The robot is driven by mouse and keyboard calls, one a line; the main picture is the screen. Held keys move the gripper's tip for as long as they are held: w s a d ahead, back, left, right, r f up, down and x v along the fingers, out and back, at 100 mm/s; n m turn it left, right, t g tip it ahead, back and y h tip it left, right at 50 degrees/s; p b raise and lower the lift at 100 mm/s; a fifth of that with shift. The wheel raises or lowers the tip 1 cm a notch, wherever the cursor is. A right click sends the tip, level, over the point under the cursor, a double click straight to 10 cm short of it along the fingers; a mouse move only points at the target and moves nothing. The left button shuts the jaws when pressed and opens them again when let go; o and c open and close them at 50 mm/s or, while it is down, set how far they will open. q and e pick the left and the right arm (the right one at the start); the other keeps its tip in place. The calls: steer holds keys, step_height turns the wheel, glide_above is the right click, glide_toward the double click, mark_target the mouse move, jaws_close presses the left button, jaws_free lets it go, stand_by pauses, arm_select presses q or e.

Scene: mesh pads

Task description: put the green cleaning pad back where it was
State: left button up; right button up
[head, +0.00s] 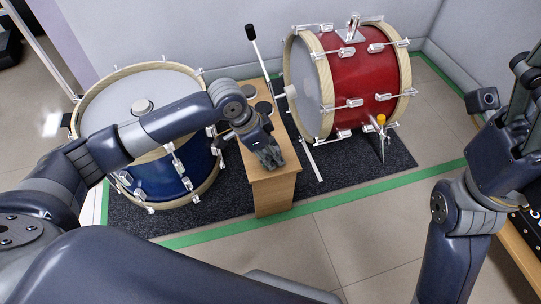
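I cannot make out a green cleaning pad in the head view. My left gripper (271,160) is over the front part of the narrow wooden stand (272,197), fingers pointing down. It hides part of the top, and I cannot tell whether it holds anything. Two dark round pads (263,107) lie on the stand's far part, behind the gripper; their colour looks dark grey or black. My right gripper (522,85) is raised at the right edge, away from the stand and partly cut off. Its finger opening is unclear.
A blue drum (155,179) stands left of the wooden stand, under my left arm. A red drum (362,84) lies on its side at right. A dark-headed mallet (251,35) rises behind the stand. Green tape (331,206) borders the dark mat (325,160). Front floor tiles are clear.

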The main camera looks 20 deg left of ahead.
stand_by(0.3)
arm_select(q)
steer(key=o, duration=1.1)
steer(key=shift+f, duration=0.15)
steer(key=shift+o, duration=0.2)
